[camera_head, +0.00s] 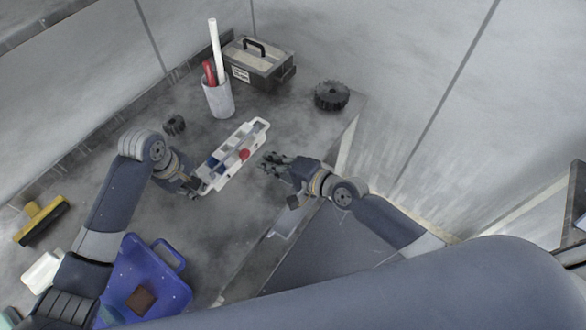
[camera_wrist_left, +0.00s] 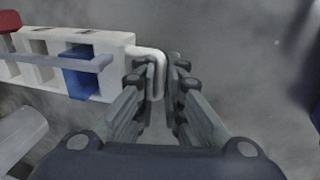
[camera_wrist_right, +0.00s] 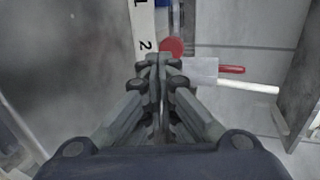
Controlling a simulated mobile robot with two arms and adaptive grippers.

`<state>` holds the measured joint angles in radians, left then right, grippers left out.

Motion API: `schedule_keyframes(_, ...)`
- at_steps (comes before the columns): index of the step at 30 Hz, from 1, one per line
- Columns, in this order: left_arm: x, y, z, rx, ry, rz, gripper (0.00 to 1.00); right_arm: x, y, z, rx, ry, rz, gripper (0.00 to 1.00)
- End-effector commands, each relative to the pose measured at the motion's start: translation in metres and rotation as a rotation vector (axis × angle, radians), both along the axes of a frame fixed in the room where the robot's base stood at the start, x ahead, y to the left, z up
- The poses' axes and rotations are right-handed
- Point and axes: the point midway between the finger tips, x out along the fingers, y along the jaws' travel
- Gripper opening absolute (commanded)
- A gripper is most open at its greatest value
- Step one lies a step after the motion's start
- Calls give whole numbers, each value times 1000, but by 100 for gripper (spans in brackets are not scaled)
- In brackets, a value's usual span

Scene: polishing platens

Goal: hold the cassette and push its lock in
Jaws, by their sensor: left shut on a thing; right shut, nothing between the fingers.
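The cassette (camera_head: 258,128) is a long white frame with blue parts inside, lying on the grey table. My left gripper (camera_head: 194,188) is shut on the loop at its near end; the left wrist view shows the fingers (camera_wrist_left: 160,75) on either side of that white loop (camera_wrist_left: 157,57). A red round lock (camera_head: 244,154) sits on the cassette's right side. My right gripper (camera_head: 268,163) is shut and empty, to the right of the lock. In the right wrist view its fingertips (camera_wrist_right: 157,65) are close to the red lock (camera_wrist_right: 171,46); I cannot tell whether they touch.
Behind the cassette stand a white cup (camera_head: 218,100) with a white rod and a red-handled item, a grey toolbox (camera_head: 262,72) and a black gear-like part (camera_head: 331,96). A blue dustpan-like tray (camera_head: 165,290) and a yellow-black brush (camera_head: 42,222) lie at the left.

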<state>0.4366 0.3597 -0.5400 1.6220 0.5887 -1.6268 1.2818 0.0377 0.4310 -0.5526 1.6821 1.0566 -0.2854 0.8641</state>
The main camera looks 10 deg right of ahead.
Motion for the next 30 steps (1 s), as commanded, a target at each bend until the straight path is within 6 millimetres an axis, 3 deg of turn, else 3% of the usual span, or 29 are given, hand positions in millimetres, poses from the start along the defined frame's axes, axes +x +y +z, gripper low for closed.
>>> schedule_keyframes(6,0,0,0,0,0,0,0,-39,-35,14,-3,1,1,0)
schedule_keyframes(12,0,0,0,0,0,0,0,-63,-57,25,-2,1,0,0)
schedule_keyframes(18,0,0,0,0,0,0,0,-73,-66,30,0,0,0,0)
schedule_keyframes(30,0,0,0,0,0,0,0,-73,-66,31,0,-1,-1,0)
